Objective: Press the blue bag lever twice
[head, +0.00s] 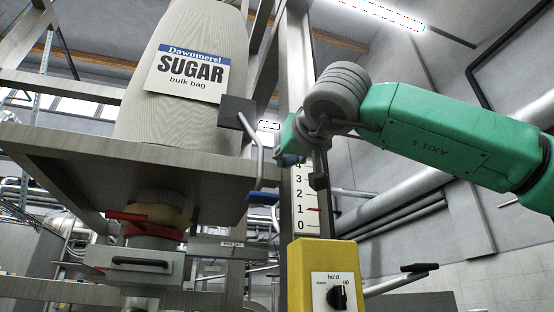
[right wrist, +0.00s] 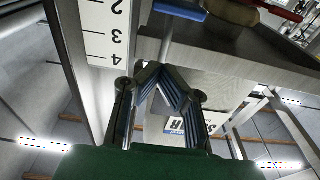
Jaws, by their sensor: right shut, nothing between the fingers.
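The bag lever is a bent grey rod with a blue handle (head: 262,198), hanging from a dark box (head: 237,112) beside the sugar bag. My right gripper (head: 286,160) is shut and empty, above and to the right of the blue handle, with a gap between them in the picture. In the right wrist view the closed fingers (right wrist: 158,72) meet below the blue handle (right wrist: 182,9) and show no contact with it. My left gripper is not in view.
A large sugar bag (head: 195,70) rests on a grey shelf (head: 110,165). A number scale (head: 304,205) runs up the post beside the lever. Below are a yellow box (head: 324,262) with a black knob (head: 337,297) and a red valve handle (head: 126,217).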

